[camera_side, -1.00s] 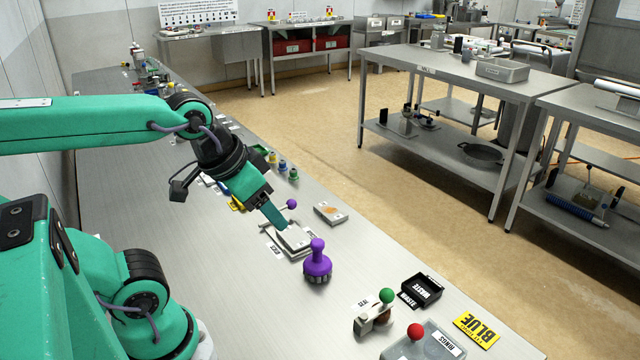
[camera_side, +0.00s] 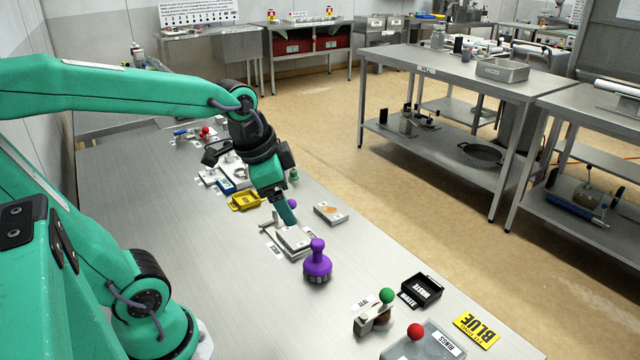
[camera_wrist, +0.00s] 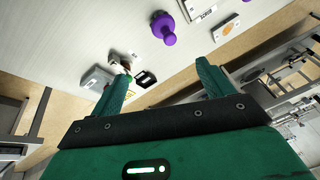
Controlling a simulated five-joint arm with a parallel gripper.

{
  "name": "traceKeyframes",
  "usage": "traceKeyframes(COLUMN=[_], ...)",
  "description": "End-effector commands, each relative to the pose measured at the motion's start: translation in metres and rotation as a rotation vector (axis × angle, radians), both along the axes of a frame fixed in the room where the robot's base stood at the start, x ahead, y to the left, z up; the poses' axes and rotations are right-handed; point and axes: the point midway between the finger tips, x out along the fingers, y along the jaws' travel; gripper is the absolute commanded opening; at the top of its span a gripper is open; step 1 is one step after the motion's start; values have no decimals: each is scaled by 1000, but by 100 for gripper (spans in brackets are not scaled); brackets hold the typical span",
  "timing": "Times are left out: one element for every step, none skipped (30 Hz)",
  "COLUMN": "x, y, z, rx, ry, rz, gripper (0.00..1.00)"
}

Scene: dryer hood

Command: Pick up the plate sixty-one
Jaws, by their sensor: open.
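A small pale plate with an orange mark (camera_side: 330,212) lies flat on the steel bench; it also shows at the top of the wrist view (camera_wrist: 226,28). No number can be read on it, so I cannot tell whether it is plate sixty-one. My gripper (camera_side: 290,217) points down, left of this plate and over or just behind a pale flat block (camera_side: 293,240) in a fixture with a purple knob, partly hidden by the finger. In the wrist view my gripper (camera_wrist: 163,75) has its fingers wide apart with nothing between them.
A purple knobbed tool (camera_side: 317,262) stands in front of the block. Nearer are a green-knobbed device (camera_side: 375,313), a black tray (camera_side: 421,291), a red-knobbed grey box (camera_side: 425,343) and a yellow BLUE sign (camera_side: 477,330). A yellow tray (camera_side: 245,201) sits behind. The bench's left side is clear.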

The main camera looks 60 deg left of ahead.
Motion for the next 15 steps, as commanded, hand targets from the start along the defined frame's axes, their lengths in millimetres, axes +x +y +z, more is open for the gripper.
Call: traceKeyframes(x=[8,11,17,21,24,29,33,37,41,45,48,53,56,59,63], y=[6,9,14,17,20,25,29,32,37,41,45,50,54,58,64], z=[-4,-6,-9,-12,-14,-18,-20,-23,-28,-31,-34,-39,-43,-47,-52], rx=[20,32,48,59,70,84,93,102,113,121,129,137,145,149,156], ry=[25,36,52,64,76,92,104,115,131,144,154,170,180,192,206], rz=[-43,-73,-112,-144,-174,-215,-245,-275,-317,-348,-380,-421,-454,-485,-528], gripper=[80,80,80,80,80,80,80,80,80,80,80,80,80,80,80])
